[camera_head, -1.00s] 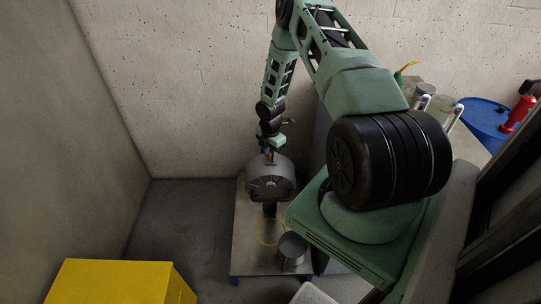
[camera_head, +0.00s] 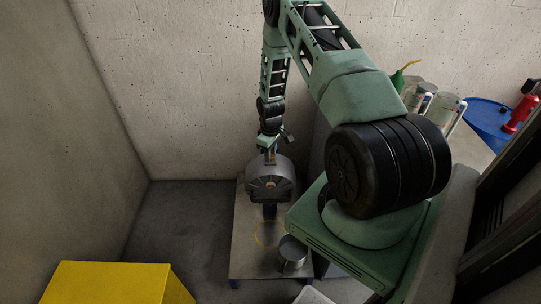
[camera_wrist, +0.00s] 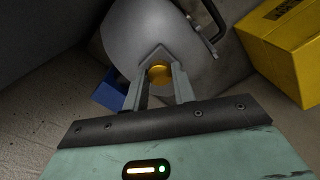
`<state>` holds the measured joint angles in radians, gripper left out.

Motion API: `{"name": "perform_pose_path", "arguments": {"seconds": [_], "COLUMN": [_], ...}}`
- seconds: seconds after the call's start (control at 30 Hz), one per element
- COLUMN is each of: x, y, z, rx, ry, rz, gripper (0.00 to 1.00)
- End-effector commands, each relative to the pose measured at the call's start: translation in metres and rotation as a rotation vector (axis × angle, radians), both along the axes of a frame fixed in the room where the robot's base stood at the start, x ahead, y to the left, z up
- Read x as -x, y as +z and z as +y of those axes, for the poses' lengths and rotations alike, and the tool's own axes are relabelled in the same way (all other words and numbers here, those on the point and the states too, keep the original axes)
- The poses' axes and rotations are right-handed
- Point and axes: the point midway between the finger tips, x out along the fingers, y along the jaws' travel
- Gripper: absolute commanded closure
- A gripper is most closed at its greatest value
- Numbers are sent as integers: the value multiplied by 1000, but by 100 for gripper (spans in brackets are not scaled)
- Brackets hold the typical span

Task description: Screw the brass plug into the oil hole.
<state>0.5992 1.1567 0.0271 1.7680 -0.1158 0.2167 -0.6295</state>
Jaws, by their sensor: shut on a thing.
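The brass plug (camera_wrist: 159,74) shows as a round golden head between the fingertips of my gripper (camera_wrist: 160,88) in the wrist view. The fingers are shut on it. The plug is at the top of the grey rounded housing (camera_wrist: 140,30), which also shows in the head view (camera_head: 270,181). My gripper (camera_head: 270,158) points down onto the housing's top there. The oil hole is hidden beneath the plug and fingers, so I cannot tell how deep the plug sits.
The housing stands on a pale bench (camera_head: 245,225) with a yellow ring (camera_head: 268,234) and a grey cup (camera_head: 292,250) in front. A yellow box (camera_head: 120,284) is at lower left. A blue drum (camera_head: 486,120), a red bottle (camera_head: 520,113) and jars stand at right.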

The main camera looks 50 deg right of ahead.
Motion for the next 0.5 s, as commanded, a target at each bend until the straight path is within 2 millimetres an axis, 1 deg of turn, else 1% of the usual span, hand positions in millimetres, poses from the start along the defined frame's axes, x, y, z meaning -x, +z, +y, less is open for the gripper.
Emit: {"name": "perform_pose_path", "arguments": {"seconds": [0.03,0.1,0.2,0.3,0.5], "x": [1,1,2,2,2], "y": [-4,-4,-3,-3,-2], "z": [2,2,2,2,2], "rx": [-2,-2,-3,-4,-4], "ry": [-96,-218,-327,-358,-356], "rz": [3,4,4,4,5], "gripper": [96,96,96,96,96]}}
